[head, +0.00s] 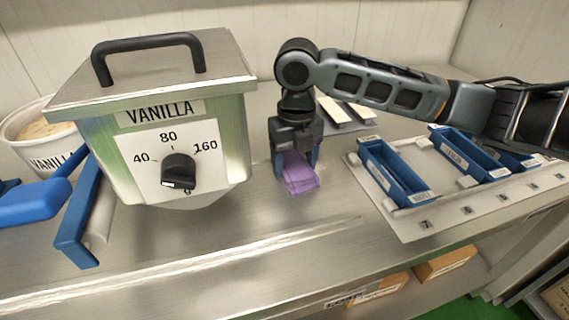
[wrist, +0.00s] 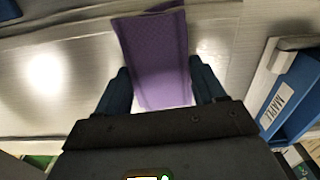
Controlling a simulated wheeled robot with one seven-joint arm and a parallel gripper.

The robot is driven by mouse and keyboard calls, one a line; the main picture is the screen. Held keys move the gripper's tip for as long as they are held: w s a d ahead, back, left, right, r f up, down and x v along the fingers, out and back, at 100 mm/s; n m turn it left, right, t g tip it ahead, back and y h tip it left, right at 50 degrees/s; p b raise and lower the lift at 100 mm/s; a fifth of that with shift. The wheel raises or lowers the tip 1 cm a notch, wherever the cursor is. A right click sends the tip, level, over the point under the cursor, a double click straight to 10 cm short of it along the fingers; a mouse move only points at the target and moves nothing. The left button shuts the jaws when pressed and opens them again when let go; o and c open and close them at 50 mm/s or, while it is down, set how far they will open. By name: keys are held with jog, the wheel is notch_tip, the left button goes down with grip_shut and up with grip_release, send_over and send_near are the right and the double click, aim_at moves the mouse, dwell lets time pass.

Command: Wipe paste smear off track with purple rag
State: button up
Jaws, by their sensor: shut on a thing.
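My gripper (head: 297,165) is shut on the purple rag (head: 299,178) and points down over the steel counter, between the vanilla kettle and the rack board. In the wrist view the purple rag (wrist: 155,58) sits between the two dark blue fingers of my gripper (wrist: 158,95). Whether the rag touches the counter is hard to tell. A long pale track-like strip (head: 190,264) runs along the counter front, to the left of and below the rag. I cannot make out a paste smear on it.
The vanilla kettle (head: 165,120) with a black dial stands left of my gripper. A white board (head: 420,225) with blue trays (head: 395,172) lies to the right. A blue-handled tool (head: 78,215) and a vanilla tub (head: 40,142) are at the left. Counter in front of the rag is clear.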

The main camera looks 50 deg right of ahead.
aim_at(328, 165)
jog(key=shift+s+d+b, duration=0.15)
jog(key=shift+s+d, duration=0.45)
jog(key=shift+d, duration=0.3)
jog(key=shift+s+d+b, duration=0.15)
jog(key=shift+s+d, duration=0.45)
jog(key=shift+d, duration=0.3)
jog(key=shift+s+d+b, duration=0.3)
jog(key=shift+s+d, duration=0.2)
jog(key=shift+d, duration=0.25)
jog(key=shift+s+d+b, duration=0.25)
jog(key=shift+s+d, duration=0.25)
jog(key=shift+d, duration=0.25)
jog(key=shift+r+p, duration=2.15)
jog(key=shift+r, duration=0.8)
jog(key=shift+r, duration=0.1)
notch_tip(328, 165, up, 3)
jog(key=shift+f+p, duration=0.1)
jog(key=shift+p, duration=0.85)
